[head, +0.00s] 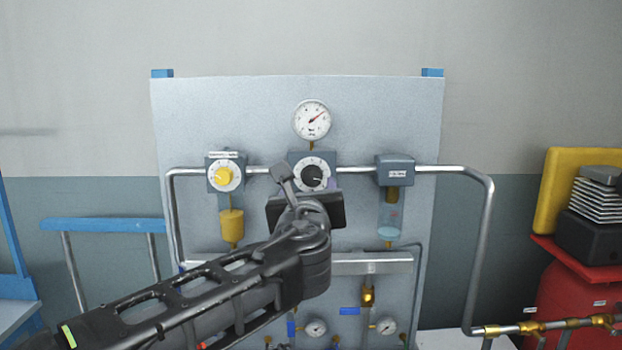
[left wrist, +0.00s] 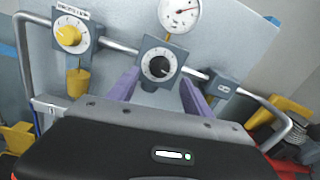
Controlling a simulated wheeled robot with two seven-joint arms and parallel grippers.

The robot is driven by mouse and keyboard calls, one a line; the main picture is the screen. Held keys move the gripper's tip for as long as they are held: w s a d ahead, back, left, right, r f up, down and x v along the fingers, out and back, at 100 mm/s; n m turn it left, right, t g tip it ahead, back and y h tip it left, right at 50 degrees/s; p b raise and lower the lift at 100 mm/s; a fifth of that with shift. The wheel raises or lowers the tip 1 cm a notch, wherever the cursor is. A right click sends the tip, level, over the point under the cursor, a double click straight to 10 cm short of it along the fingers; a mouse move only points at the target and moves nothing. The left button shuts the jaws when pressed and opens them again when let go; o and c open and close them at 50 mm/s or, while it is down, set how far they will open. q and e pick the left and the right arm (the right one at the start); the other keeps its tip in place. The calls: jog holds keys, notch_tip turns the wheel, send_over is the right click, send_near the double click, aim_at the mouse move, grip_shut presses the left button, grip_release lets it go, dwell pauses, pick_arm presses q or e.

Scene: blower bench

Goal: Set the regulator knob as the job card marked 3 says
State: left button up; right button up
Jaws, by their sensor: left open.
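The black regulator knob (head: 312,176) sits on a white dial on a grey-blue block in the middle of the panel, below a round gauge (head: 311,120). It also shows in the left wrist view (left wrist: 158,67). The setting of the knob is too small to read surely. My left gripper (head: 308,186) is open in front of the block. In the left wrist view its purple fingers (left wrist: 157,84) stand apart, below and to either side of the knob. No contact with the knob shows. No job card can be made out. My right gripper is out of view.
A yellow knob (head: 223,176) on a similar block is to the left, and a block with a clear bowl (head: 390,212) is to the right. Grey pipe (head: 452,169) joins them. Small gauges (head: 315,327) sit low on the panel. A red cylinder (head: 580,305) stands right.

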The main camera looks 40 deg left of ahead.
aim_at(311, 177)
pick_arm(q)
jog(key=p+x, duration=0.1)
jog(key=x, duration=0.6)
jog(key=shift+w+f, duration=0.1)
grip_shut()
dwell(0.5)
